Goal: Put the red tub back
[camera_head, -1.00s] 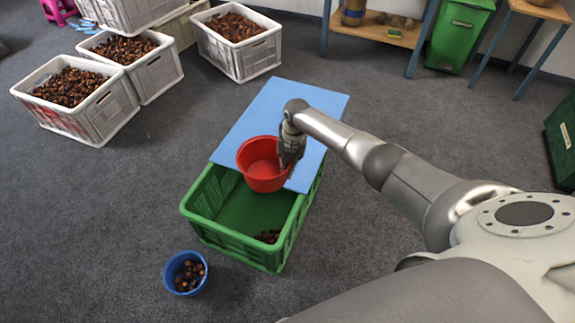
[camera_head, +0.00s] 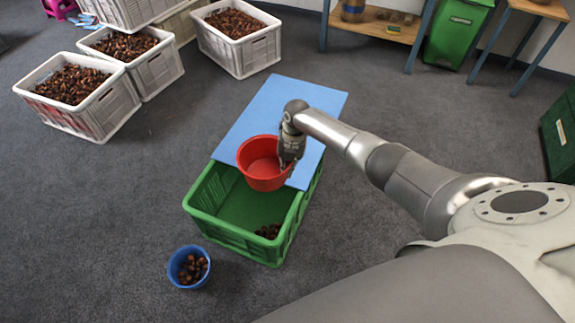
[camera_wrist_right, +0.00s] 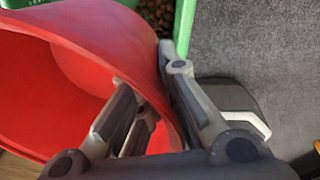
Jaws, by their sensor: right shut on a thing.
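The red tub (camera_head: 262,165) is empty and sits at the front edge of the blue board (camera_head: 283,100), partly over the open part of the green crate (camera_head: 222,233). I cannot tell whether it touches the board. My right gripper (camera_head: 287,163) is shut on the tub's right wall. In the right wrist view the fingers (camera_wrist_right: 160,105) clasp the wall of the red tub (camera_wrist_right: 110,50), one inside and one outside. My left gripper is not in view.
A few chestnuts (camera_head: 268,231) lie in the green crate's front right corner. A blue bowl of chestnuts (camera_head: 189,267) stands on the floor in front. Grey crates of chestnuts (camera_head: 95,108) stand at the back left. A shelf (camera_head: 385,32) and green bin (camera_head: 455,35) stand behind.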

